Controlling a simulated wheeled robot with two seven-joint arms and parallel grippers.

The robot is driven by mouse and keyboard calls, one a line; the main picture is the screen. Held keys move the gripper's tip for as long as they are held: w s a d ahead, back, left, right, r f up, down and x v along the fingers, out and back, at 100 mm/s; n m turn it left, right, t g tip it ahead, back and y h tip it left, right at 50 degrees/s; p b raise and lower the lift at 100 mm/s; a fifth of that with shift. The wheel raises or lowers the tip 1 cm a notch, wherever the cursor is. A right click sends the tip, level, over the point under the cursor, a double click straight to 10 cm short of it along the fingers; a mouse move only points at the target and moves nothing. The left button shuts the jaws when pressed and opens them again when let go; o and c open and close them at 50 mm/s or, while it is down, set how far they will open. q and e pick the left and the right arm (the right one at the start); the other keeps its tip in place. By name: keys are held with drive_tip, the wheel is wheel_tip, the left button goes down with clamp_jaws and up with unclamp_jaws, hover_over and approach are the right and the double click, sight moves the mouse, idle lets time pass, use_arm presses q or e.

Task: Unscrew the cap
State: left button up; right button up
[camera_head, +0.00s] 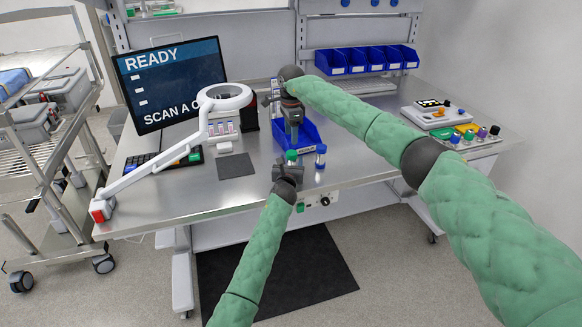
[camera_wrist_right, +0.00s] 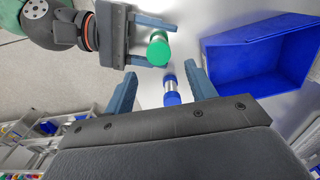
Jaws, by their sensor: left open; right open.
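A tube with a green cap (camera_head: 291,155) stands near the table's front edge. A tube with a blue cap (camera_head: 321,150) stands just right of it. My left gripper (camera_head: 289,165) is at the green cap. In the right wrist view its open fingers lie on either side of the green cap (camera_wrist_right: 158,48); I cannot tell whether they touch it. My right gripper (camera_head: 293,127) points down above the table, behind the green cap. In its wrist view it is open and empty, with the blue cap (camera_wrist_right: 172,98) seen between its fingers.
A blue bin (camera_wrist_right: 245,60) sits close behind the tubes. A magnifier lamp (camera_head: 224,96), a monitor (camera_head: 165,80) and a dark mat (camera_head: 237,164) are to the left. A device tray with several coloured items (camera_head: 467,134) is at the right. Table between bin and tray is clear.

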use_arm(q)
drive_tip(key=shift+w+d+r, duration=0.1)
drive_tip(key=shift+w+d, duration=0.1)
drive_tip(key=shift+w, duration=0.05)
use_arm(e)
drive_tip(key=shift+s+d+r, duration=0.1)
drive_tip(key=shift+d, duration=0.05)
use_arm(q)
drive_tip(key=shift+c, duration=0.2)
